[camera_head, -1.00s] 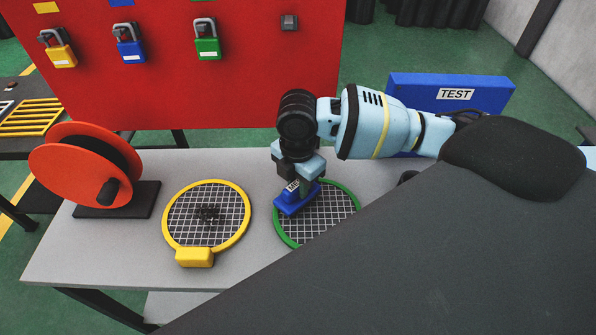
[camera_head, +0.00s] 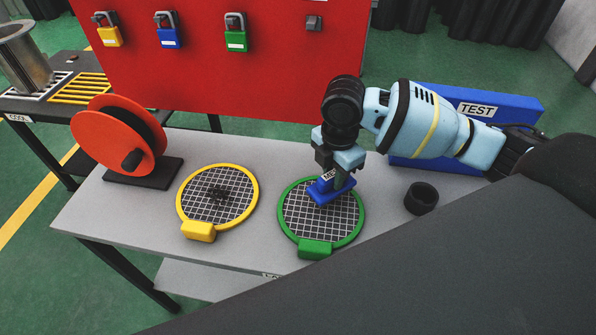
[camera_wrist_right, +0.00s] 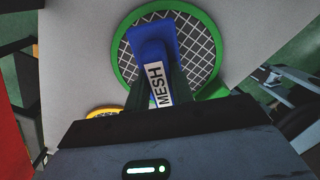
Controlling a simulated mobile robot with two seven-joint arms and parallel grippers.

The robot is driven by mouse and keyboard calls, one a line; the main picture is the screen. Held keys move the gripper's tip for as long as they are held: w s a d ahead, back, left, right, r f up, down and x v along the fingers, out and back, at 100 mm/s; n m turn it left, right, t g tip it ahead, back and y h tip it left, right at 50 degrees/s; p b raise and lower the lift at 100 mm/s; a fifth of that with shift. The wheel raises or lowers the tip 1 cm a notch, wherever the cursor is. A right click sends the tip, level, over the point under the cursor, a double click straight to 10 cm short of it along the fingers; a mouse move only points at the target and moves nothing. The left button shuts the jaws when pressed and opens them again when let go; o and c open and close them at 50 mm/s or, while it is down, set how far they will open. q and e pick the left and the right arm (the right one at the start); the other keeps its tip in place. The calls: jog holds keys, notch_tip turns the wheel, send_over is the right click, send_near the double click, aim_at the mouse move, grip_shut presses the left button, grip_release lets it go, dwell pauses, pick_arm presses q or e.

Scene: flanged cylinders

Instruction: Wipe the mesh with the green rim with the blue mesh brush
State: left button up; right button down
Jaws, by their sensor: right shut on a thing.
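The mesh with the green rim (camera_head: 300,215) lies flat on the grey table, its green tab toward the front edge. No dark dirt shows on its visible part. My right gripper (camera_head: 336,176) is shut on the blue mesh brush (camera_head: 331,190), over the upper right part of this mesh. In the right wrist view the brush (camera_wrist_right: 158,45), labelled MESH, covers the middle of the green-rimmed mesh (camera_wrist_right: 199,28). I cannot tell whether the brush touches the mesh. My left gripper is not in view.
A mesh with a yellow rim (camera_head: 250,205) and a dark smudge lies to the left. An orange reel (camera_head: 105,140) stands at the table's left end. A black ring (camera_head: 421,198) sits right of the green mesh. A blue TEST box (camera_head: 520,108) and a red lock board (camera_head: 270,80) stand behind.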

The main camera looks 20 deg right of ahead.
notch_tip(320, 180, up, 3)
jog(key=shift+d+r, duration=0.15)
jog(key=shift+r, duration=0.75)
